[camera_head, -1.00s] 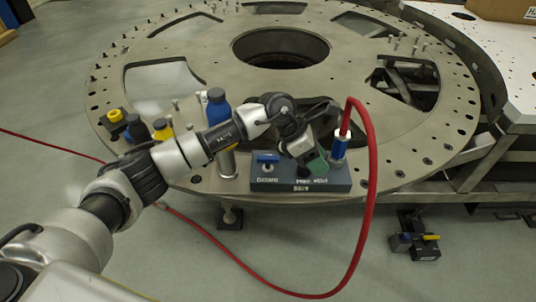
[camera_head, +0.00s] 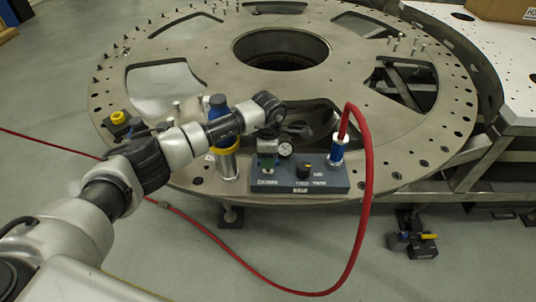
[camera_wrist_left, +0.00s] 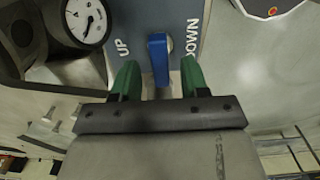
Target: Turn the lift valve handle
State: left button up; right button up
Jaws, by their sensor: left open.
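The lift valve handle is a blue lever (camera_wrist_left: 158,60) in the left wrist view, on a grey panel between the printed words UP and DOWN. My left gripper (camera_wrist_left: 158,77) is open, with one green fingertip on each side of the lever and gaps on both sides. I cannot tell how deep the lever sits between them. In the head view my left gripper (camera_head: 267,161) is over the left part of the valve block (camera_head: 331,182) and hides the lever. My right gripper is not in view.
A blue fitting (camera_head: 337,152) with a red hose (camera_head: 371,170) rises at the block's right end. A blue-capped cylinder (camera_head: 217,106) stands left. The turret plate (camera_head: 220,60) lies behind.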

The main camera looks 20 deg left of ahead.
pick_arm(q)
jog(key=shift+f, duration=0.55)
grip_shut()
